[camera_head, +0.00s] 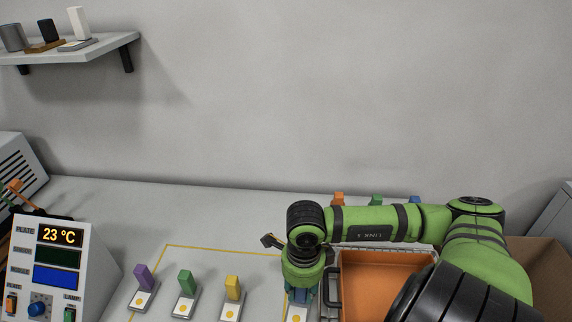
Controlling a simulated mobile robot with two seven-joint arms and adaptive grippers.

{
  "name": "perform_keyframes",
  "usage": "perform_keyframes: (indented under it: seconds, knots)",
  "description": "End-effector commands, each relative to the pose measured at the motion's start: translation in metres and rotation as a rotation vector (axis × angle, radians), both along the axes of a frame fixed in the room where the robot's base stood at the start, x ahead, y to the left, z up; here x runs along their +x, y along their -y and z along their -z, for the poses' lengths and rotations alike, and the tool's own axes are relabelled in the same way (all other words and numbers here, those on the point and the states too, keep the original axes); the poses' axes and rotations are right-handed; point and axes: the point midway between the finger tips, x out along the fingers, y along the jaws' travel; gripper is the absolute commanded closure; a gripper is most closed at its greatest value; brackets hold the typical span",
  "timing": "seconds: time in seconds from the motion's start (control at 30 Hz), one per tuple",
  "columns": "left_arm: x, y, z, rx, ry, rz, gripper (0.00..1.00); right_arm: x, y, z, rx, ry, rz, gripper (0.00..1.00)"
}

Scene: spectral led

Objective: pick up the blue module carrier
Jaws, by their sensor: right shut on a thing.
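The blue module carrier (297,313) stands at the right end of a row of carriers, at the bottom edge of the picture. Its pale base with a yellow dot shows, and its upper part is mostly hidden by my right gripper. My right gripper (301,295) points down and is shut on the carrier from above. The fingertips are partly hidden by my own wrist. My left gripper is not in view.
Purple (143,278), green (186,284) and yellow (232,289) carriers stand left of it. An orange-lined tray (375,275) sits close on the right, partly under my arm. Orange (338,198) and green (376,199) blocks show behind my arm. A control panel (55,268) stands left.

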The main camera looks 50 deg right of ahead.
Motion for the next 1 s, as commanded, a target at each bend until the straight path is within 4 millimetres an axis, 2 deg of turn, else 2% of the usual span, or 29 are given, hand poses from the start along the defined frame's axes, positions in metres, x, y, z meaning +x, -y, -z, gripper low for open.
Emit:
perform_keyframes:
  seconds: [0.1,0.47,0.53,0.7,1.0]
  knots:
    - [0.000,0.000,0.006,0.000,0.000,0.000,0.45,-0.019,0.001,-0.009,-0.007,-0.004,-0.008,1.00]
    - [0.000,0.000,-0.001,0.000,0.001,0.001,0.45,-0.040,0.003,-0.024,-0.003,-0.005,-0.006,1.00]
    - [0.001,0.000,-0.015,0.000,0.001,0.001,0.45,-0.044,0.004,-0.031,-0.005,-0.006,0.001,1.00]
    - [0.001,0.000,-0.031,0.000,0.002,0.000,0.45,-0.052,0.005,-0.035,-0.007,-0.005,0.004,1.00]
    - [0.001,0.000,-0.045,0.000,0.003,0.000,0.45,-0.060,0.004,-0.038,-0.001,-0.001,0.000,1.00]
